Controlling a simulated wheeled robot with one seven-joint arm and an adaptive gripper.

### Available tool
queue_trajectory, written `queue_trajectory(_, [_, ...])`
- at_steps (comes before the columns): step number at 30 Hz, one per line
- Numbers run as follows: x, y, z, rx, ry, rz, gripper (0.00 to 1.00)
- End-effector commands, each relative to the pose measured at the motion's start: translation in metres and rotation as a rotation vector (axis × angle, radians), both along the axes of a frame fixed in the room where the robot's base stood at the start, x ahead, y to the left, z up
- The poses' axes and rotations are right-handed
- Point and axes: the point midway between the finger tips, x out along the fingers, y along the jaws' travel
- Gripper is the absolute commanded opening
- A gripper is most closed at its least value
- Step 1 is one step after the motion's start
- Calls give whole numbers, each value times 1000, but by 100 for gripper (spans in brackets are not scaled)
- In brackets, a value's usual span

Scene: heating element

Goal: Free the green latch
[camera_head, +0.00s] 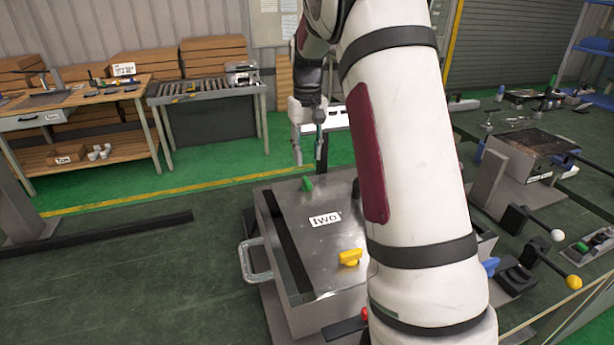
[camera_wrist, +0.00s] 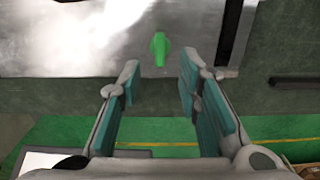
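The green latch (camera_head: 307,184) sits near the far edge of the metal lid (camera_head: 300,240) of a box marked "two". In the wrist view the green latch (camera_wrist: 159,48) lies ahead of the fingertips, roughly midway between them. My gripper (camera_wrist: 157,75) is open and empty, its two teal-padded fingers apart. In the head view my gripper (camera_head: 310,160) hangs just beyond the box's far edge, above and behind the latch. It does not touch the latch. My arm hides the right part of the lid.
A yellow latch (camera_head: 349,257) is on the lid's near part, and a red knob (camera_head: 364,314) is at the near edge. A metal handle (camera_head: 253,262) sticks out on the box's left side. Levers with white and yellow knobs (camera_head: 573,282) stand at right. The floor at left is mostly clear.

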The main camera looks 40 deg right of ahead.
Motion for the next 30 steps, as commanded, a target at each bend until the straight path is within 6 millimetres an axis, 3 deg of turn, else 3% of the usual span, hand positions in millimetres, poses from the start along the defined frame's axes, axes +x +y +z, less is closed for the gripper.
queue_trajectory(6, [-1,1,-42,1,3,1,32])
queue_trajectory(12, [0,0,-68,0,1,1,32])
queue_trajectory(25, [0,0,-78,0,-1,1,32])
queue_trajectory(26, [0,0,-78,0,-1,1,29])
queue_trajectory(30, [0,0,-78,0,-1,1,0])
